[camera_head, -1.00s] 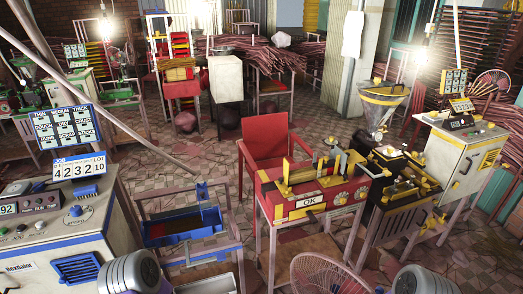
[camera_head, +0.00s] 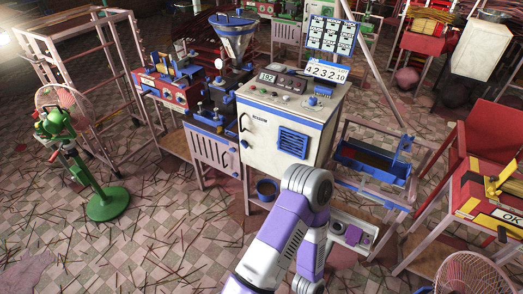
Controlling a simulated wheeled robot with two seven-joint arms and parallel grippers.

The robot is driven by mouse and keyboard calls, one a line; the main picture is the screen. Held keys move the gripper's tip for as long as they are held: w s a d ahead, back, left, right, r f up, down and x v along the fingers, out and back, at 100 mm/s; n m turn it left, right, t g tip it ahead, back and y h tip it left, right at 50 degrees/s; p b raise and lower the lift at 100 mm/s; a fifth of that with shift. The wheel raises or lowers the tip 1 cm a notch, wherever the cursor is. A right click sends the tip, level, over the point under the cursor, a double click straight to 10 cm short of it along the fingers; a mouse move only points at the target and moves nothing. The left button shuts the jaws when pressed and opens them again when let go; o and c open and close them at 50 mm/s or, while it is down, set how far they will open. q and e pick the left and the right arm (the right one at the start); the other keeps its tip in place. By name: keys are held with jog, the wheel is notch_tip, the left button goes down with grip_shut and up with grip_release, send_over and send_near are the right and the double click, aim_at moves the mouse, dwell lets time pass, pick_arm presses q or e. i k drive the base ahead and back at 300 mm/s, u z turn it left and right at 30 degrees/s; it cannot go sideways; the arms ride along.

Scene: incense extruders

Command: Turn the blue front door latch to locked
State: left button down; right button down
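The white cabinet machine (camera_head: 267,128) with blue trim stands at centre, its front door facing me. The door has a blue louvre vent (camera_head: 292,142) and a dark vertical handle (camera_head: 241,122) near its left edge. A tiny blue part (camera_head: 244,143) sits just below the handle; it may be the latch, but it is too small to tell its position. My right gripper is out of view.
A blue bin (camera_head: 372,160) on a frame stands right of the cabinet. A blue funnel machine (camera_head: 233,45) and red bench (camera_head: 172,92) stand left. A green-based fan (camera_head: 107,204) is at far left.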

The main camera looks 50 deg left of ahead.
aim_at(244, 143)
jog(key=u, duration=1.55)
jog(key=i, duration=0.45)
jog(key=u, duration=0.2)
jog(key=k, duration=1.3)
jog(key=u, duration=0.9)
jog(key=i, duration=2.2)
jog(key=z, duration=0.75)
